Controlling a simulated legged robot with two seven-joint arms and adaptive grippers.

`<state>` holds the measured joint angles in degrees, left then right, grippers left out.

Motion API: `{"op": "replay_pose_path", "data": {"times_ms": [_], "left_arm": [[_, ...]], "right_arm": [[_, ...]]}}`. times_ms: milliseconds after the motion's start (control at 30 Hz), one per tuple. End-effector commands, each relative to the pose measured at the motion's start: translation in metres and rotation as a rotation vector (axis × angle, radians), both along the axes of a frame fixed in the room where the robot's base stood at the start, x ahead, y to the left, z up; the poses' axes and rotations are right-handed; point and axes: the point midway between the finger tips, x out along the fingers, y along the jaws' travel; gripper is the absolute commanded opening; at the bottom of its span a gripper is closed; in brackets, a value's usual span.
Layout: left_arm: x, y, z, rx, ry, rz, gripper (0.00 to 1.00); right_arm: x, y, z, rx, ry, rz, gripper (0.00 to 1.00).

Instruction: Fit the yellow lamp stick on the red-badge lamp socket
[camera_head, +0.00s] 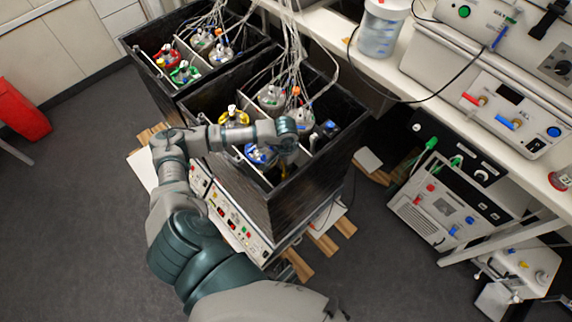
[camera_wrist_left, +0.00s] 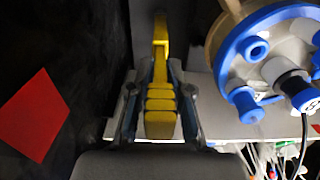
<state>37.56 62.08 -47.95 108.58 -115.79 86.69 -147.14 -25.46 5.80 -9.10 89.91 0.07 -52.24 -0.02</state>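The yellow lamp stick (camera_wrist_left: 160,98) stands between the fingers of my left gripper (camera_wrist_left: 160,112) in the left wrist view. Both fingers press on its ribbed grip, and its thin end points away from me. A red diamond badge (camera_wrist_left: 36,115) is on the dark wall to the left of the stick, apart from it. I cannot make out the socket itself. My right gripper is not in view.
A blue-rimmed vessel (camera_wrist_left: 268,62) stands close right of the stick; its blue lid also shows in the head view (camera_head: 258,156). Tubes and cables hang over both boxes. A bench (camera_head: 350,62) with instruments is at the right.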

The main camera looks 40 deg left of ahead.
Motion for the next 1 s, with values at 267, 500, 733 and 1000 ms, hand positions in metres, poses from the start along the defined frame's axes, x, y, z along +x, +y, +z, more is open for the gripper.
{"op": "replay_pose_path", "data": {"times_ms": [267,500,733,1000], "left_arm": [[0.0,0.0,0.0,0.0,0.0,0.0,0.48],[0.001,0.0,0.008,0.001,-0.003,0.0,0.48],[0.002,0.001,0.054,0.0,-0.006,0.0,0.48],[0.002,0.001,0.105,-0.001,-0.003,-0.001,0.48]], "right_arm": [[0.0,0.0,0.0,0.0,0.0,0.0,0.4],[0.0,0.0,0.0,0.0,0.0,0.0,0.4],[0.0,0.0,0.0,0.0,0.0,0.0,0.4],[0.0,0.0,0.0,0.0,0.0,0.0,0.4]]}}
